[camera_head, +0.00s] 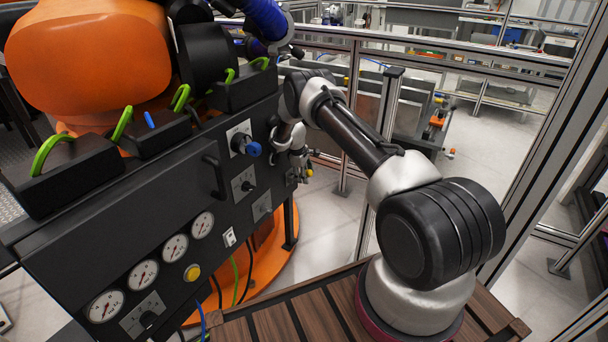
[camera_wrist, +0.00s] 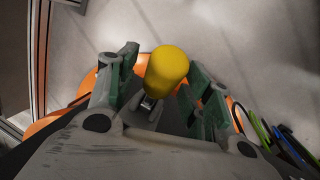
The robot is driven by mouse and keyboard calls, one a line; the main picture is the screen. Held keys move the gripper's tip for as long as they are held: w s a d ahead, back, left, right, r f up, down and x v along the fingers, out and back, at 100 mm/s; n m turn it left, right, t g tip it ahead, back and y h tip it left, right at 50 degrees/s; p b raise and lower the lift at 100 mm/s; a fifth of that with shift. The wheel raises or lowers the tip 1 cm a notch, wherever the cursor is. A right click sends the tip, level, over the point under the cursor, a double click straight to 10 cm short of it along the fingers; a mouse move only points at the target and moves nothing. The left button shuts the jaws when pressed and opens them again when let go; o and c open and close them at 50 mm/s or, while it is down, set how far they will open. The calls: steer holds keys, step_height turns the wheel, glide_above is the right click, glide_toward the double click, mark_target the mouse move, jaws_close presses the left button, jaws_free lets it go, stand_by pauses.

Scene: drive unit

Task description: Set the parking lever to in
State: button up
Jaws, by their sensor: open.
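A lever with a yellow cylindrical knob (camera_wrist: 167,70) shows in the wrist view, with a short metal stem below it. It appears to be the parking lever; no label is readable. My gripper (camera_wrist: 161,66) is open, with one finger on each side of the knob. I cannot tell whether either finger touches it. In the head view my gripper (camera_head: 301,166) is at the far right end of the black panel (camera_head: 150,225), with the small yellow knob (camera_head: 309,173) beside it. The lever's base is mostly hidden by the gripper.
The panel carries a blue knob (camera_head: 252,149), a small black lever (camera_head: 247,186), a black handle (camera_head: 214,176), several gauges and a yellow button (camera_head: 193,272). Green-handled black blocks sit on top. Metal railing (camera_head: 440,58) stands behind my arm. Cables hang below the panel.

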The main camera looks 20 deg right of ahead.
steer(key=v, duration=1.2)
steer(key=s+f+m+g, duration=0.2)
steer(key=s+m+g, duration=0.1)
steer(key=s, duration=0.6)
steer(key=s+a+r+m+t+y, duration=0.2)
steer(key=s+r+m+t, duration=0.4)
steer(key=s+r, duration=3.5)
steer(key=shift+s+y, duration=0.5)
steer(key=shift+s, duration=0.75)
